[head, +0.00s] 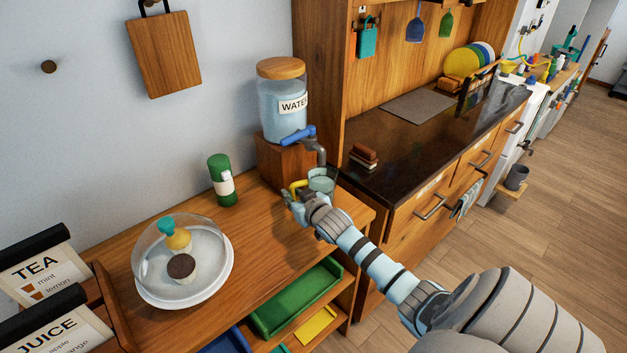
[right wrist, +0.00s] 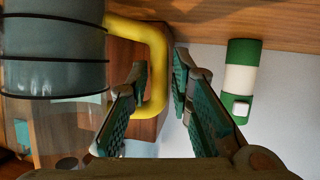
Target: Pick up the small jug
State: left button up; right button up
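The small jug (head: 322,181) is grey-teal with a yellow handle and stands under the tap of the water dispenser on the wooden counter. In the right wrist view the jug (right wrist: 52,50) fills the left side, with thin dark bands. Its yellow handle (right wrist: 157,60) shows between the two fingertips. My right gripper (head: 297,197) is at the handle side of the jug. In the right wrist view its fingers (right wrist: 161,80) are apart, with a visible gap and no clear grip on the handle. My left gripper is not in view.
The water dispenser (head: 282,105) with a blue tap stands behind the jug. A green and white bottle (head: 222,181) stands to the left, also in the right wrist view (right wrist: 241,78). A domed plate (head: 214,288) sits further front left. Bare counter lies between them.

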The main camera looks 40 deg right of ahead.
aim_at(293, 185)
grip_shut()
jog(key=shift+r, duration=0.1)
jog(key=shift+r, duration=0.2)
notch_tip(293, 185, up, 3)
jog(key=shift+s+r+p, duration=0.1)
jog(key=shift+s+p, duration=0.05)
jog(key=shift+p, duration=0.15)
jog(key=s+a, duration=0.2)
jog(key=s, duration=0.6)
jog(key=s+a+p, duration=0.1)
jog(key=s+a, duration=0.1)
jog(key=s, duration=0.7)
jog(key=shift+a, duration=0.25)
